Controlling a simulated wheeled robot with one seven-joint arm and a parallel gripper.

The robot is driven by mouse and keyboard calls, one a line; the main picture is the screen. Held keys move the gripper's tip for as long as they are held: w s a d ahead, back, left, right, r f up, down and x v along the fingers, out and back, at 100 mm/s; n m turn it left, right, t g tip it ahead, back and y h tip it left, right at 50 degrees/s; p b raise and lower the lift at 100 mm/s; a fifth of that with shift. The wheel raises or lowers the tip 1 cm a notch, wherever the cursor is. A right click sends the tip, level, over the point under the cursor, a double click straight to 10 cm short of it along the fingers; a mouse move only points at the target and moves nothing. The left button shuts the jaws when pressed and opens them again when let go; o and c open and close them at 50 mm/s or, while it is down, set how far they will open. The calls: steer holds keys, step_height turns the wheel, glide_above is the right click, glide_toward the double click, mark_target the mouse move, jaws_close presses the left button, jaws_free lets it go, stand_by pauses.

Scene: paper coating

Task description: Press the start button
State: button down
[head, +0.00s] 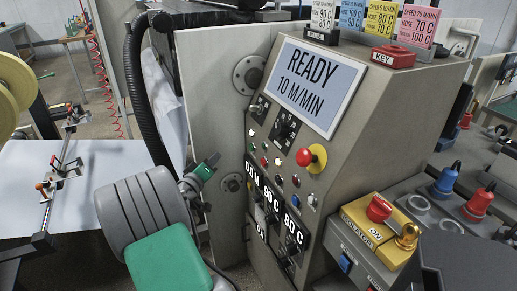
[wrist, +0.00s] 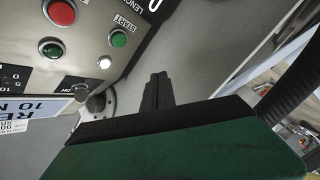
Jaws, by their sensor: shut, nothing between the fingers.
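The start button (wrist: 118,39) is a small round green button under a START label in the wrist view. It sits on the grey control panel and also shows in the head view (head: 251,146) as a small spot at the panel's left edge. My gripper (wrist: 158,76) has black fingers shut together and empty. In the wrist view the fingertips lie to the right of and below the button, apart from it. In the head view my gripper (head: 214,159) is left of the panel, with a gap between.
A white lit lamp (wrist: 105,63), another green button (wrist: 53,48) and a red button (wrist: 62,12) are close to the start button. The display (head: 315,85) reads READY, 10 M/MIN. A red emergency knob (head: 305,157) juts out. A black hose (head: 150,95) hangs behind my arm.

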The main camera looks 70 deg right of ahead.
mark_target(251, 147)
steer(key=shift+s+d, duration=0.15)
steer(key=shift+s, duration=0.05)
steer(key=s+d+p, duration=0.3)
steer(key=s+d, duration=0.3)
stand_by(0.4)
steer(key=shift+s+d, duration=0.15)
stand_by(1.7)
steer(key=shift+s+d, duration=0.2)
